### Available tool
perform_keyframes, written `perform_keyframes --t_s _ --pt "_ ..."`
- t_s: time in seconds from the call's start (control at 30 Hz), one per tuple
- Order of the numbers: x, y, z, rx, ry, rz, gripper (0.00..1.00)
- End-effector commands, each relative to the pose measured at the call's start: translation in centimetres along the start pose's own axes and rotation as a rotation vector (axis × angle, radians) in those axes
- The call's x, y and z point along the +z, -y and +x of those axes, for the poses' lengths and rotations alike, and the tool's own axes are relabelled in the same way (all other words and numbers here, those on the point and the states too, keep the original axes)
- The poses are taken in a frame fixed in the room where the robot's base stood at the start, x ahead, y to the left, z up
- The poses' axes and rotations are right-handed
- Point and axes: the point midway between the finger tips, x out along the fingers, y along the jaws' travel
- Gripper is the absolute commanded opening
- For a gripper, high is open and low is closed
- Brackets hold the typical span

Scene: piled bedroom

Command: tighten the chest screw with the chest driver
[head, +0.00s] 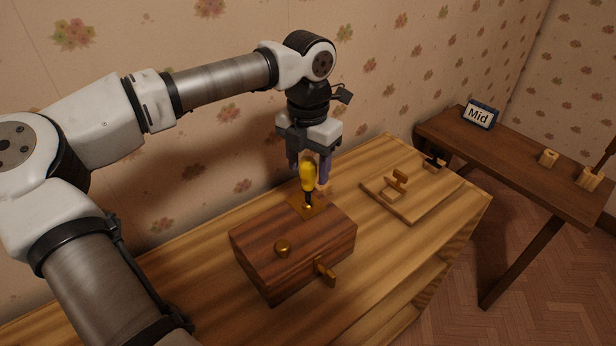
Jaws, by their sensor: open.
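The chest (270,280) is a dark wooden box on the light wooden table. A brass plate (297,204) lies on the back of its top. The chest driver (309,174), with a yellow handle and dark shaft, stands about upright over this plate. Its tip meets a small gold spot there, perhaps the chest screw (307,207); whether it sits in the screw I cannot tell. My gripper (309,168) is open and points down, with one finger on each side of the driver's handle. I cannot tell whether either finger touches it.
A wooden board (410,208) with small fittings lies to the right. The wall is close behind.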

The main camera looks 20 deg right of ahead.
Motion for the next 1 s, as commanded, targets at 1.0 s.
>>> perform_keyframes --t_s 1.0 --pt "0.0 0.0 -6.4 0.0 0.0 -0.001 0.55"
